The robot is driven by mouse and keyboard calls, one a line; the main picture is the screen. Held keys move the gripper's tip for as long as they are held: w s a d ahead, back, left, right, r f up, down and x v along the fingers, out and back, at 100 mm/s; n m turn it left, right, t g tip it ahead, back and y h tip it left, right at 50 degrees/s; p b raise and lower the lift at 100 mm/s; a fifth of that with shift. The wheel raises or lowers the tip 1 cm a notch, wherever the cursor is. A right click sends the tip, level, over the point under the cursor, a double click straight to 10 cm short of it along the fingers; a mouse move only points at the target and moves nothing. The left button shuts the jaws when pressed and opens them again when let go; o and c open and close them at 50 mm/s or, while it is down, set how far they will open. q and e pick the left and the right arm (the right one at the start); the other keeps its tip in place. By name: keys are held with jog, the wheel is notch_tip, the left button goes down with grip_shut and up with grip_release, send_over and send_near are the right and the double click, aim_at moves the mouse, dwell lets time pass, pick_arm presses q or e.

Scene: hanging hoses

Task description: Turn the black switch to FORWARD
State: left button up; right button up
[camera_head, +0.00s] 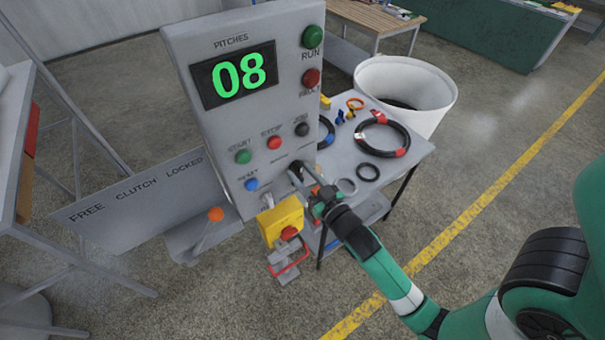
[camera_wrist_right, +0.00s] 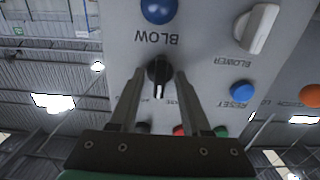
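The black switch (camera_wrist_right: 159,69) is a round knob with a pale line on the grey panel, upside down in the right wrist view. Its label is mostly hidden by my fingers, so I cannot read its setting. My right gripper (camera_wrist_right: 160,76) has one finger on each side of the knob, with a small gap seeming to show between them. In the head view, my right gripper (camera_head: 313,195) is at the lower right of the grey control box (camera_head: 200,135), where the switch is largely covered. My left gripper is in neither view.
A blue BLOW button (camera_wrist_right: 160,10), a white BLOWER knob (camera_wrist_right: 257,28) and a blue RESET button (camera_wrist_right: 242,90) are close by on the panel. A table with hoses (camera_head: 382,135) stands behind the box. An orange-tipped lever (camera_head: 215,214) is at the left.

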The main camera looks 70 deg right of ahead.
jog(key=b+v, duration=0.3)
jog(key=v, duration=0.8)
jog(key=shift+s+a, duration=0.25)
